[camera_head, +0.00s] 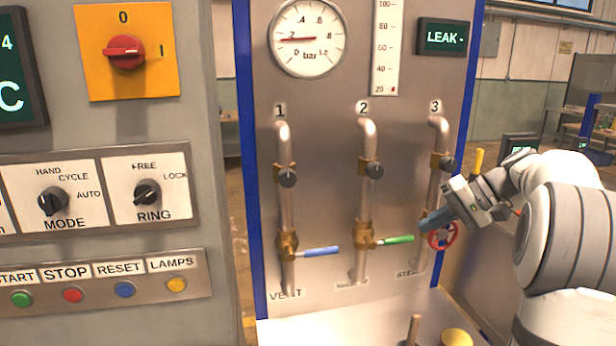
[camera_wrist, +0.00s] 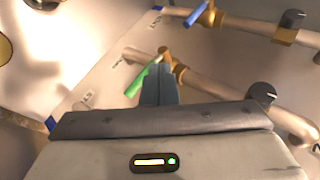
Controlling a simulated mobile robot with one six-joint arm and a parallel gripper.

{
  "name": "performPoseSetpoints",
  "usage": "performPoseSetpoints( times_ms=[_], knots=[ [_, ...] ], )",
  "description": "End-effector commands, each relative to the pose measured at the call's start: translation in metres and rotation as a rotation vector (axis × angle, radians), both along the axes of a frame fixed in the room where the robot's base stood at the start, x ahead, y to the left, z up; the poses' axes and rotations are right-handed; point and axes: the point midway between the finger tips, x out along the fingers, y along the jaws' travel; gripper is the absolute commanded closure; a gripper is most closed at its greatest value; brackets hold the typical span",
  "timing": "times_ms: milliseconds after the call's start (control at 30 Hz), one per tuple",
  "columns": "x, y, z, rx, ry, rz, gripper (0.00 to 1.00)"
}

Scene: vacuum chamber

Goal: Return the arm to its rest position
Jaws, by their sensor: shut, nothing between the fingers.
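My gripper (camera_head: 434,220) is at the right of the head view, in front of pipe 3 (camera_head: 433,190) and close to the red handwheel (camera_head: 443,236). Its fingers are together and hold nothing. Whether it touches the handwheel or the pipe cannot be told. In the wrist view my gripper's fingers (camera_wrist: 160,85) point toward the green lever (camera_wrist: 142,82) and overlap part of its pipe in the picture. My arm comes in from the right edge of the head view and reaches left toward the panel.
The green lever (camera_head: 397,240) on pipe 2 and the blue lever (camera_head: 321,251) on pipe 1 stick out rightward. A yellow knob (camera_head: 456,337) and a grey post (camera_head: 413,329) stand below. A control cabinet (camera_head: 222,240) fills the left. Floor shows beyond the panel at right.

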Motion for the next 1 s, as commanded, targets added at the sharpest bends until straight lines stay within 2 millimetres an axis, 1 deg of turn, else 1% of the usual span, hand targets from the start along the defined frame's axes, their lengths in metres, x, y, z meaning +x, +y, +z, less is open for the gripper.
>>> performPoseSetpoints(
  times_ms=[33,100,167,200,267,300,367,400,467,500,600,700,833,1000],
  knots=[
    [-0.016,0.025,-0.002,-0.058,0.031,0.005,1.0],
    [-0.038,0.05,-0.012,-0.144,0.074,0.001,1.0],
    [-0.058,0.068,-0.021,-0.218,0.1,-0.002,1.0],
    [-0.072,0.079,-0.028,-0.268,0.113,-0.003,1.0],
    [-0.095,0.093,-0.038,-0.343,0.125,-0.002,1.0],
    [-0.11,0.101,-0.044,-0.394,0.127,-0.002,1.0],
    [-0.133,0.11,-0.055,-0.469,0.126,0.001,1.0],
    [-0.148,0.116,-0.063,-0.518,0.12,0.003,1.0],
    [-0.171,0.122,-0.075,-0.591,0.103,0.009,1.0],
    [-0.186,0.125,-0.082,-0.636,0.089,0.013,1.0],
    [-0.217,0.129,-0.101,-0.733,0.044,0.027,1.0],
    [-0.239,0.13,-0.116,-0.804,-0.003,0.038,1.0],
    [-0.255,0.13,-0.129,-0.855,-0.044,0.051,1.0],
    [-0.259,0.13,-0.132,-0.869,-0.056,0.054,1.0]
  ],
)
